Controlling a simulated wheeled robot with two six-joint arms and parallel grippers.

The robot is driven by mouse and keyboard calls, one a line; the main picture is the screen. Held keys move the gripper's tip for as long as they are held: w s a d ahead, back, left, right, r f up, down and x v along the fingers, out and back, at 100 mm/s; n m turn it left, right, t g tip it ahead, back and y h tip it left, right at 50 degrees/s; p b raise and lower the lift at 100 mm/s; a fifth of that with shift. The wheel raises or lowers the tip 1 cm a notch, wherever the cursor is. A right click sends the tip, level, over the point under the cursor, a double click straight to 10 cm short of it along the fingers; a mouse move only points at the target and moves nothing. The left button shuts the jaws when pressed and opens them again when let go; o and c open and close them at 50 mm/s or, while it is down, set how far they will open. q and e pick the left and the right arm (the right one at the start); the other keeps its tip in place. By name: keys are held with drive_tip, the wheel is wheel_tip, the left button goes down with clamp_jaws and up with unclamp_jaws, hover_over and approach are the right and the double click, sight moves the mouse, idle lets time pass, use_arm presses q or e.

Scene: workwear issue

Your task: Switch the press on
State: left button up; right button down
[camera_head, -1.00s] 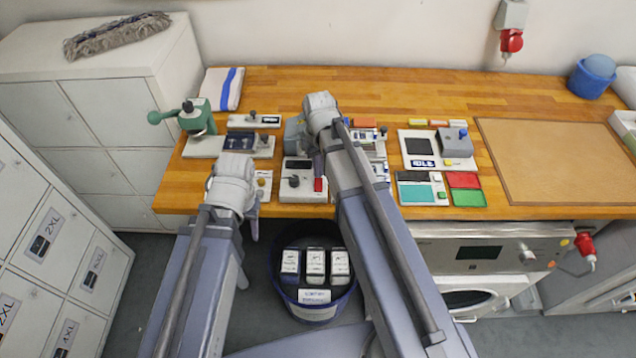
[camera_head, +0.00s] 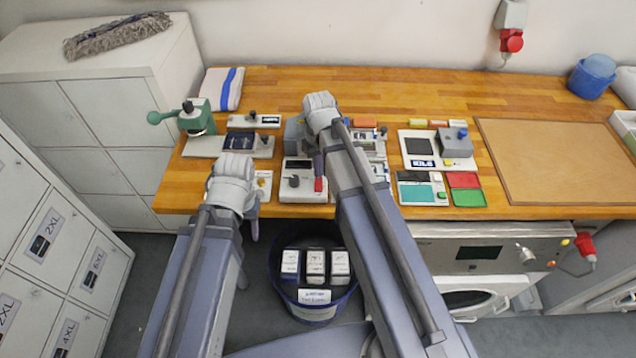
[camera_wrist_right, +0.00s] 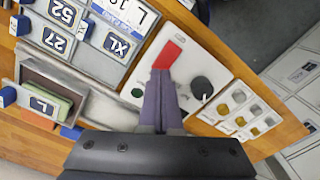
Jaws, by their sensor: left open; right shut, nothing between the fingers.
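A white control panel (camera_head: 305,190) lies at the front edge of the wooden bench, with a red switch (camera_head: 320,184) and a dark knob (camera_head: 293,181). In the right wrist view the red switch (camera_wrist_right: 168,55) stands on the panel (camera_wrist_right: 205,65), between a green round button (camera_wrist_right: 137,92) and the black knob (camera_wrist_right: 202,88). My right gripper (camera_wrist_right: 163,78) is shut and empty, its fingertips at the lower end of the red switch; I cannot tell whether they touch. My left gripper (camera_head: 251,226) is open and low in front of the bench edge, away from the panel.
A green lever press (camera_head: 196,118) stands at the back left. Size tiles (camera_wrist_right: 117,44) and a metal tray (camera_wrist_right: 105,105) flank the panel in the wrist view. A dark blue bin (camera_head: 318,312) with several boxes is below the bench. The brown board (camera_head: 560,160) is clear.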

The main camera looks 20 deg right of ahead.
sight(319, 179)
drive_tip(key=shift+f+b, duration=1)
idle(0.4)
drive_tip(key=shift+r, duration=0.15)
wheel_tip(319, 179, up, 7)
drive_tip(key=p, duration=0.7)
drive_tip(key=s+a+f+n+h+b, duration=0.1)
drive_tip(key=s+a+f+b, duration=0.3)
drive_tip(key=s+a, duration=0.6)
drive_tip(key=s, duration=0.4)
drive_tip(key=shift+s+a+f, duration=0.15)
drive_tip(key=shift+s+a, duration=0.05)
drive_tip(key=shift+a, duration=0.05)
